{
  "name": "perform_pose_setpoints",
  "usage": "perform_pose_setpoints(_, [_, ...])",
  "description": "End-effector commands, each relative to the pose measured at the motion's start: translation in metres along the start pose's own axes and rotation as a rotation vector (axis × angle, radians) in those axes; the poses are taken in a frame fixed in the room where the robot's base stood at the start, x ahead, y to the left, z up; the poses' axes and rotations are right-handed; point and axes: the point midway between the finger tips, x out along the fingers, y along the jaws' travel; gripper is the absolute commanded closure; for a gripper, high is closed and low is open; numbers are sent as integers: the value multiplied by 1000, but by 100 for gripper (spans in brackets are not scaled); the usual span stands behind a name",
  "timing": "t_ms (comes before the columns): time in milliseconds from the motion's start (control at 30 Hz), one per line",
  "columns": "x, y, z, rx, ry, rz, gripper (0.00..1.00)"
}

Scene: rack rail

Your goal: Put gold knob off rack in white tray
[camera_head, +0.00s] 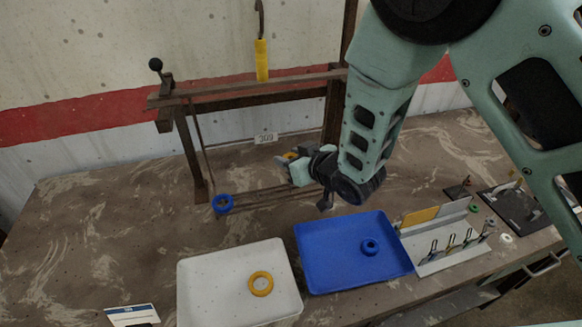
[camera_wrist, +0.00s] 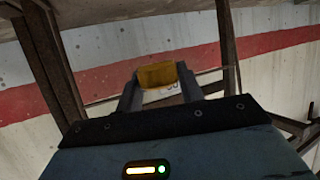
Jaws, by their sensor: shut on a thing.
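My gripper (camera_head: 289,163) is in front of the rack's lower part and shut on the gold knob (camera_wrist: 157,75). In the wrist view the knob sits between the two fingertips (camera_wrist: 158,88). The brown rack (camera_head: 250,87) stands at the back of the table. I cannot tell whether the knob still touches the rack's lower rail. The white tray (camera_head: 200,285) is on the table at the front, below and left of my gripper. A gold ring (camera_head: 261,284) lies in it.
A blue tray (camera_head: 315,268) holding a blue ring (camera_head: 370,247) is right of the white tray. Another blue ring (camera_head: 222,203) is at the lower rail's left end. A yellow-handled tool (camera_head: 262,60) hangs above the rack. A holder (camera_head: 440,262) with several small items stands at right.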

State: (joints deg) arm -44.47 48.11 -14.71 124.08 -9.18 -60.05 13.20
Motion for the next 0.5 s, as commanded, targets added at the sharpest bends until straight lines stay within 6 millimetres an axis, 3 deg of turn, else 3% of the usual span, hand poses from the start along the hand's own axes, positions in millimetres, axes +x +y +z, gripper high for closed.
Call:
perform_pose_setpoints(167, [-3, 0, -7, 0, 0, 0, 86])
perform_pose_setpoints(267, [-6, 12, -8, 8, 0, 22, 86])
perform_pose_setpoints(367, [-14, 42, -7, 30, 0, 76, 86])
perform_pose_setpoints(500, [-37, 107, -3, 82, 0, 202, 86])
